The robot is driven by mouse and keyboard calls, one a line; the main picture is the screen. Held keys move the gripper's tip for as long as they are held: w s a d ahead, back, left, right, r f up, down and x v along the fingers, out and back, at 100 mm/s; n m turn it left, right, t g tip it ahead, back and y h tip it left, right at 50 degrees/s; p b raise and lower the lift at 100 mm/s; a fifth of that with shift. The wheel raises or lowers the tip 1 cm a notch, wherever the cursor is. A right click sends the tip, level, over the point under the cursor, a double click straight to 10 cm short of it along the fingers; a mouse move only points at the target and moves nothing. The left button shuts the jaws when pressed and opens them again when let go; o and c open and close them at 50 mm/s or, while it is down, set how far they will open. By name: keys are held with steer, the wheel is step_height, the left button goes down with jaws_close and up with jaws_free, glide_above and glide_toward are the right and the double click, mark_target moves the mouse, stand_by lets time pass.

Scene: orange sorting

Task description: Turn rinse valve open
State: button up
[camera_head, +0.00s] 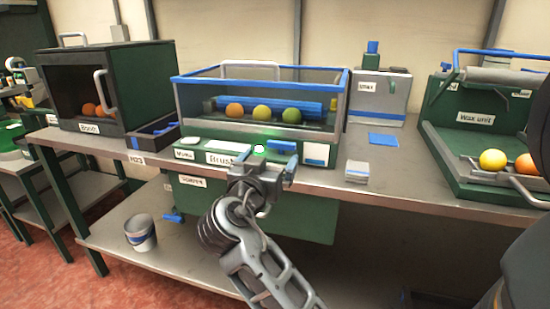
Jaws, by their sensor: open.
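My gripper (263,170) is in front of the green front panel of the glass-sided brush unit (195,148). Its jaws are open and nothing shows between them. A blue handle-like part (284,147) sits on that panel, just above and right of the gripper; I see a gap between them in the picture but cannot tell the depth. Another blue handle-like part (174,217) is below the table edge at the left. I cannot tell which of these, if either, is the rinse valve. The gripper and arm hide part of the panel and the green box below.
Inside the brush unit are an orange fruit (234,110), a yellow one (261,112) and a green one (291,116). A dark booth (140,75) stands left, the wax unit (440,165) right. A bucket (140,234) is on the lower shelf. A small stack (357,172) lies right of the gripper.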

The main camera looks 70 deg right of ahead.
mark_target(281, 145)
steer(key=d, duration=0.7)
steer(key=shift+w+d+p, duration=0.3)
steer(key=shift+p, duration=0.05)
steer(key=c, duration=1)
